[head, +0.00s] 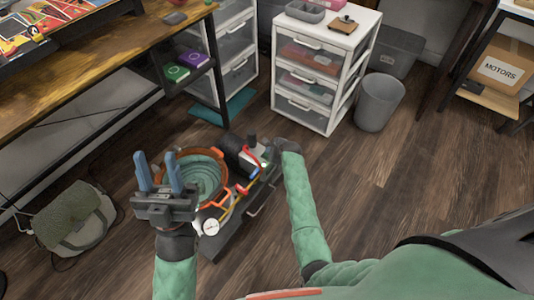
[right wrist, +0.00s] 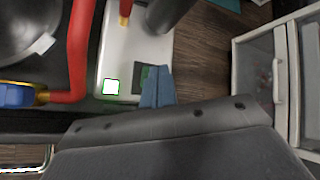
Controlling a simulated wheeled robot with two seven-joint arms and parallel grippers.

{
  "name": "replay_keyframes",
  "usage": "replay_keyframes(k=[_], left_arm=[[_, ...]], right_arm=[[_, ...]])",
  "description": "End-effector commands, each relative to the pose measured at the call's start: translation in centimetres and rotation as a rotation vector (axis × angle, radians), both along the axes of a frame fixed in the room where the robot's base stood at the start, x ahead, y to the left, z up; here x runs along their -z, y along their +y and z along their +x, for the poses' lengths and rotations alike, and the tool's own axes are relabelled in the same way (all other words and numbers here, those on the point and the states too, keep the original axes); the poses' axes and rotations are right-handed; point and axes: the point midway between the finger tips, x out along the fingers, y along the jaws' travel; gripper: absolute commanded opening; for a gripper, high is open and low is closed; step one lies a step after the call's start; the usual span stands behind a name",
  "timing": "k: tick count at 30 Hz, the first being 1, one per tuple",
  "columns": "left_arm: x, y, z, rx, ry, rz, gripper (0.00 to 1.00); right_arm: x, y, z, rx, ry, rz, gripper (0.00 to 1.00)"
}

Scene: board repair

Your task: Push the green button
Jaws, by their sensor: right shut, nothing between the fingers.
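In the right wrist view a white panel (right wrist: 124,55) carries a small bright square with a green rim (right wrist: 110,87), lit almost white. To its right is a dark green square (right wrist: 143,77), partly hidden by my right gripper (right wrist: 158,72). Its blue fingers are shut together and empty, with the tips over or at the dark square; I cannot tell whether they touch it. In the head view the white panel (head: 252,160) is on the machine on the floor, beside my right arm's end. My left gripper (head: 158,160) is open and empty, in front of the machine's orange-rimmed bowl.
The orange-rimmed bowl (head: 205,172), red and yellow pipes and a gauge (head: 210,227) crowd the machine. A white drawer unit (head: 326,65) and a grey bin (head: 379,101) stand behind it. A green bag (head: 75,217) lies at the left. Floor to the right is clear.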

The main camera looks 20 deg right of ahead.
Motion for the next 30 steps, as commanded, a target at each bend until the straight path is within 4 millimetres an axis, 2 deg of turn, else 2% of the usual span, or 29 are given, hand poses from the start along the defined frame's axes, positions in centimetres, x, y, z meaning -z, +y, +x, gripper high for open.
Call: replay_keyframes(k=[5,30], left_arm=[[-0.9,0.0,0.0,0.0,0.0,0.0,0.38],[-7.6,0.0,0.0,0.0,0.0,0.0,0.38]], right_arm=[[-0.8,0.0,0.0,0.0,0.0,0.0,0.0],[-6.0,0.0,0.0,-0.001,0.001,0.0,0.0]])
